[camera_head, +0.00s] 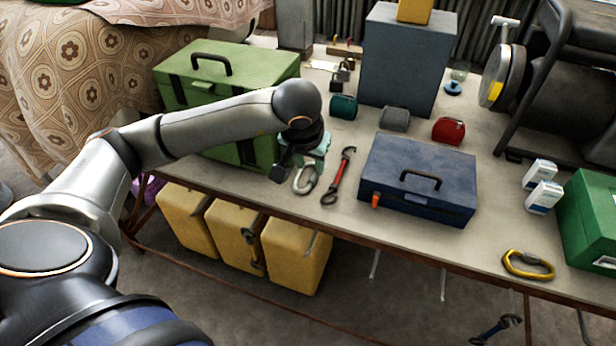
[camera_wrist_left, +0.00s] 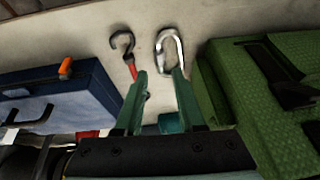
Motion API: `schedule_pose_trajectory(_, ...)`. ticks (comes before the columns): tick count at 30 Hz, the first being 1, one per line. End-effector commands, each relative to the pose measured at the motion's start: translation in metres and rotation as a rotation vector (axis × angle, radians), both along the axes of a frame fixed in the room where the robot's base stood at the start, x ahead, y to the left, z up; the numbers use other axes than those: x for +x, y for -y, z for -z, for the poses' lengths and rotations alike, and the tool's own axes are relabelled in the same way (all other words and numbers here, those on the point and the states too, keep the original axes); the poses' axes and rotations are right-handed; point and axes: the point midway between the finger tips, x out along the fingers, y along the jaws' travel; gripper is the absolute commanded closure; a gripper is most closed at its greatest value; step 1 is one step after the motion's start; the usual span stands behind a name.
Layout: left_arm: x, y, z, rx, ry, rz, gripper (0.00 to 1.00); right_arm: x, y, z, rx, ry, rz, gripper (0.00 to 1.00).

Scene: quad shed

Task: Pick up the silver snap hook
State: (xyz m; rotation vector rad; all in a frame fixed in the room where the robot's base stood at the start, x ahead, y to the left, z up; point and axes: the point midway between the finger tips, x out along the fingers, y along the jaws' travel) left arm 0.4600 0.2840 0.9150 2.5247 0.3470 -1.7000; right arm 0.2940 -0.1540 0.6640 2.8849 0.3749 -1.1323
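The silver snap hook (camera_head: 313,184) lies flat on the workbench near its front edge, between the green toolbox and the red-handled hook tool. It also shows in the left wrist view (camera_wrist_left: 179,48), just beyond the fingertips and nearer the right-hand finger. My left gripper (camera_head: 318,151) is above the bench, close behind the snap hook in the head view. In the left wrist view its two green fingers (camera_wrist_left: 159,74) are apart with nothing between them. My right gripper is in neither view.
The green toolbox (camera_head: 225,73) stands close at the left. The red-handled hook tool (camera_head: 338,180) and blue toolbox (camera_head: 425,178) are at the right. A yellow snap hook (camera_head: 529,272) lies farther right. Yellow canisters (camera_head: 295,255) stand below the bench.

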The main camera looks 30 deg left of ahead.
Motion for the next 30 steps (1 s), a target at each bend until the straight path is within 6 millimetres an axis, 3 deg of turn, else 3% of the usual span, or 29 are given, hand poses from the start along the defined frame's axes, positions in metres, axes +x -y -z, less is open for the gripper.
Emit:
schedule_pose_trajectory(7, 0.007, -0.002, 0.020, -0.003, -0.001, 0.000, 0.61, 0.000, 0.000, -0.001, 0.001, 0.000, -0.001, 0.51)
schedule_pose_trajectory(15, 0.019, -0.007, 0.055, -0.004, -0.001, 0.000, 0.61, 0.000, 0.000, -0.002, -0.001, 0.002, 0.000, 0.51)
schedule_pose_trajectory(24, 0.022, -0.008, 0.061, -0.004, 0.002, 0.001, 0.61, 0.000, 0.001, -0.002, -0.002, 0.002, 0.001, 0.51)
schedule_pose_trajectory(30, 0.022, -0.008, 0.060, -0.004, 0.002, 0.001, 0.83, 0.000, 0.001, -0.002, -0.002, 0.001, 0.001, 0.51)
